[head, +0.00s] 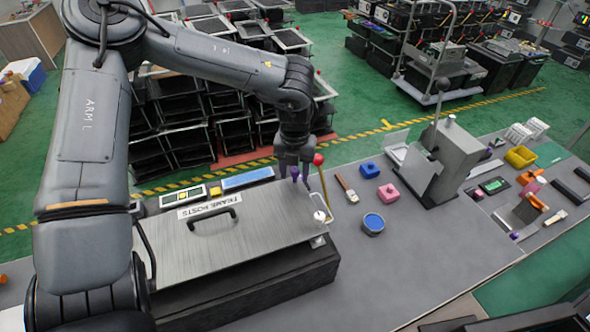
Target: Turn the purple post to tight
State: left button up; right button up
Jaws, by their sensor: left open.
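A grey metal plate (265,232) on a black base carries a label reading FRAME POSTS, upside down. A small purple piece (294,173), apparently the purple post, shows at the far right part of the plate. My left gripper (294,176) points down there, open, with its fingers on either side of the purple piece. I cannot tell whether they touch it. The fingers hide most of the piece, so its turn position cannot be read. My right gripper is not in view.
A red-knobbed yellow lever (319,160) stands close to the right of my left gripper. A black handle (212,225) rises from the plate. A blue round tin (373,223), pink block (388,194) and grey lever box (455,155) stand to the right. Bare bench lies front right.

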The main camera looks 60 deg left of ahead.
pick_arm(q)
notch_tip(320, 180, up, 11)
jog(key=shift+f, duration=0.15)
dwell(0.4)
